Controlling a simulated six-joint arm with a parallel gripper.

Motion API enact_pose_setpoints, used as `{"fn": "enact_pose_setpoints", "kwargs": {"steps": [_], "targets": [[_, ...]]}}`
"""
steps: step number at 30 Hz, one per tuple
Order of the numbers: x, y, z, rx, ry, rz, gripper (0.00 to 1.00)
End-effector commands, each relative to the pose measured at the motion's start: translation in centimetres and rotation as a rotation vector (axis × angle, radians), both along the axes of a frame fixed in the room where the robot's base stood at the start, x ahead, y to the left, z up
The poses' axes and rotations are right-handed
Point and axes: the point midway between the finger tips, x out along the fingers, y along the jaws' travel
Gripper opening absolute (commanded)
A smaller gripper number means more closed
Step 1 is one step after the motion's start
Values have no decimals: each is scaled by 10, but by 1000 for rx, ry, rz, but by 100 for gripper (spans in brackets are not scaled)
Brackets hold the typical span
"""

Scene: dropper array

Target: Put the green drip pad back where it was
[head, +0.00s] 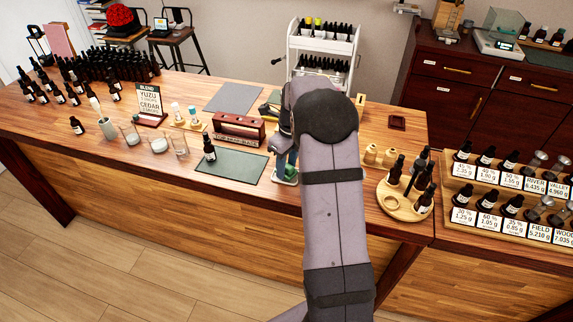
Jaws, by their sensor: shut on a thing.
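My gripper (286,168) reaches down near the front edge of the wooden counter, partly hidden by my forearm. It is shut on a small green and white piece (284,178), which looks like the green drip pad. Only a little of it shows at the fingertips, and I cannot tell whether it touches the counter. A larger dark green mat (232,168) lies flat to the left of my gripper, with a dark dropper bottle (209,148) upright at its left side.
A dark red wooden block (238,128) stands behind the mat. A round wooden tray (402,207) with dark bottles is right of my arm. Small glasses (180,144) stand at left, with many bottles farther back. A grey mat (233,99) lies behind.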

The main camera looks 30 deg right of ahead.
Motion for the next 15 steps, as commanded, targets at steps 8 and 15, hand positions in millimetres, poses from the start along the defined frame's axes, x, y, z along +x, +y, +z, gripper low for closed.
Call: {"fn": "enact_pose_setpoints", "kwargs": {"steps": [8, 15], "targets": [[0, 0, -5, 1, 1, 0, 52], [0, 0, -4, 1, 1, 0, 52]]}}
